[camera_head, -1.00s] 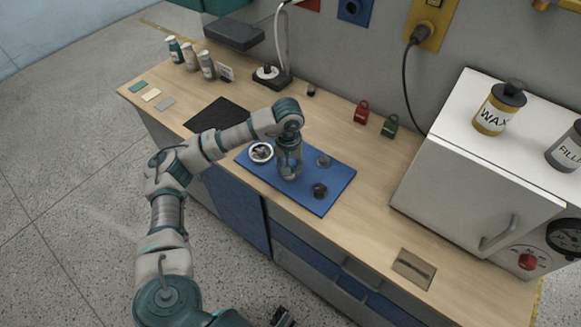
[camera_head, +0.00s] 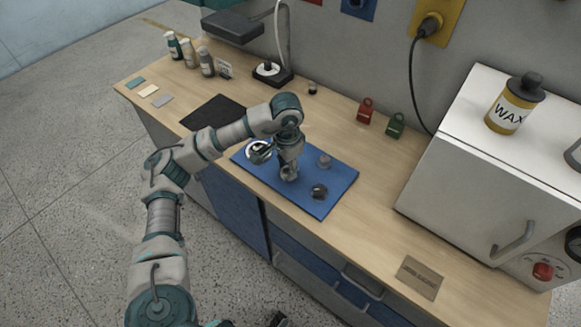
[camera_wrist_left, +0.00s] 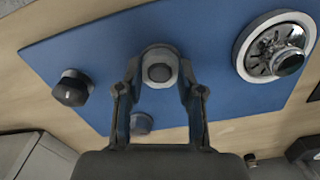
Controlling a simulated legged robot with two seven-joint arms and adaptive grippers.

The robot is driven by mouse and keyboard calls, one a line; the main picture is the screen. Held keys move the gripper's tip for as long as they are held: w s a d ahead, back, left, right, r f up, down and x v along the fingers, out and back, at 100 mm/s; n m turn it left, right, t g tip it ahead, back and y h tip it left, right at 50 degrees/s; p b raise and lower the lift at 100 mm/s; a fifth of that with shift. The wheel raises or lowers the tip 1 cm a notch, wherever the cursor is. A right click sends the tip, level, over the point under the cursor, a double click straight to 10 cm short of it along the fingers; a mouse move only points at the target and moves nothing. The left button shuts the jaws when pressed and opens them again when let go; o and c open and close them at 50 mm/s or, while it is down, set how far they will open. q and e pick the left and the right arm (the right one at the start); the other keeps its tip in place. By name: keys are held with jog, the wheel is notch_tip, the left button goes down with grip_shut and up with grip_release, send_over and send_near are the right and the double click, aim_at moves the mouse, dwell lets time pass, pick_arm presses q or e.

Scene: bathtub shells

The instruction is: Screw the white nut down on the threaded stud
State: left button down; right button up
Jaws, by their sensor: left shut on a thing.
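The white nut (camera_wrist_left: 150,52) shows in the left wrist view as a pale hex ring around the dark round end of the threaded stud (camera_wrist_left: 159,72). It sits over the blue mat (camera_wrist_left: 215,105). My left gripper (camera_wrist_left: 159,74) is shut on the nut, one finger on each side. In the head view my left gripper (camera_head: 289,174) points down at the middle of the blue mat (camera_head: 313,206) and hides most of the nut and stud. How far down the nut sits cannot be told. My right gripper cannot be made out.
A dark knob (camera_head: 319,191) and a grey knob (camera_head: 324,160) stand on the mat close to the gripper. A white-rimmed round part (camera_head: 251,157) is left of it. Red (camera_head: 366,111) and green (camera_head: 395,125) padlocks stand behind. A white cabinet (camera_head: 455,165) is at right.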

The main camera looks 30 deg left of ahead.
pick_arm(q)
jog(key=shift+s+a+m, duration=0.1)
jog(key=shift+m, duration=0.2)
jog(key=c, duration=0.7)
grip_release()
jog(key=shift+o, duration=0.2)
jog(key=shift+s+a, duration=0.1)
jog(key=shift+a, duration=0.1)
jog(key=shift+c, duration=0.2)
jog(key=shift+c, duration=0.5)
jog(key=shift+d, duration=0.15)
